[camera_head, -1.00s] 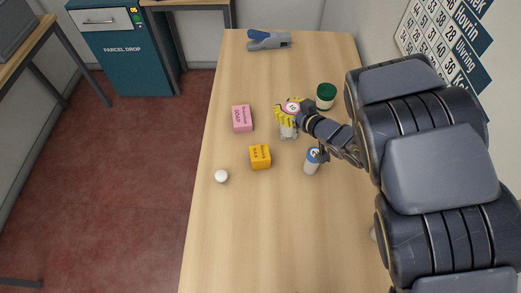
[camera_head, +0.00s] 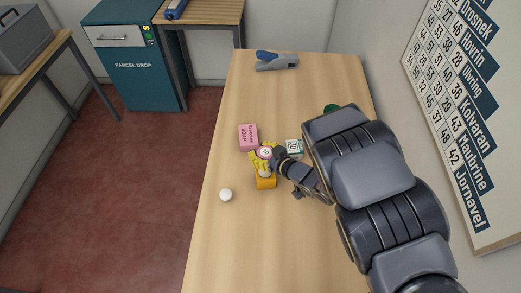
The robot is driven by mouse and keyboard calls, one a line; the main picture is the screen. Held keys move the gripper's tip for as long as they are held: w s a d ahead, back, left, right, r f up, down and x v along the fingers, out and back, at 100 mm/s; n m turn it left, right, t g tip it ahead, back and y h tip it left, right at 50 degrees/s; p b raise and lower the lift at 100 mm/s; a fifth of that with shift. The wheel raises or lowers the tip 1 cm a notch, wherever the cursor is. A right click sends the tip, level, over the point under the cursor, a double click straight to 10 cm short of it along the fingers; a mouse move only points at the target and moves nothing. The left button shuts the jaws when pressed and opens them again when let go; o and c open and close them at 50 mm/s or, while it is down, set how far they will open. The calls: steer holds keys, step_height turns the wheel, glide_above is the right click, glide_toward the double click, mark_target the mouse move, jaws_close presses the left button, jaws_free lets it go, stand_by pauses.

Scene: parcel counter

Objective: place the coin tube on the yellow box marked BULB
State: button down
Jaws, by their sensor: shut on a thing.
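The coin tube (camera_head: 265,153) shows a pale round end with a pink rim and a number on it. My gripper (camera_head: 262,161), with yellow fingers, is shut on it. The tube is held over the yellow box (camera_head: 266,184), which shows only in part below the fingers; its marking is hidden. I cannot tell whether the tube touches the box or hangs above it.
A pink soap box (camera_head: 248,137) stands just behind and left of my gripper. A white-and-teal box (camera_head: 294,147) is to the right. A white ball (camera_head: 226,195) lies front left. A green lid (camera_head: 331,107) and a grey-blue tool (camera_head: 277,61) are farther back.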

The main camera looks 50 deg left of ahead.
steer(key=shift+f, duration=0.2)
steer(key=c, duration=0.7)
jaws_free()
steer(key=shift+o, duration=0.2)
steer(key=shift+r, duration=0.15)
steer(key=shift+w+d+r, duration=0.1)
steer(key=shift+d+r, duration=0.05)
steer(key=shift+d, duration=0.15)
steer(key=v, duration=1.1)
steer(key=shift+d, duration=0.2)
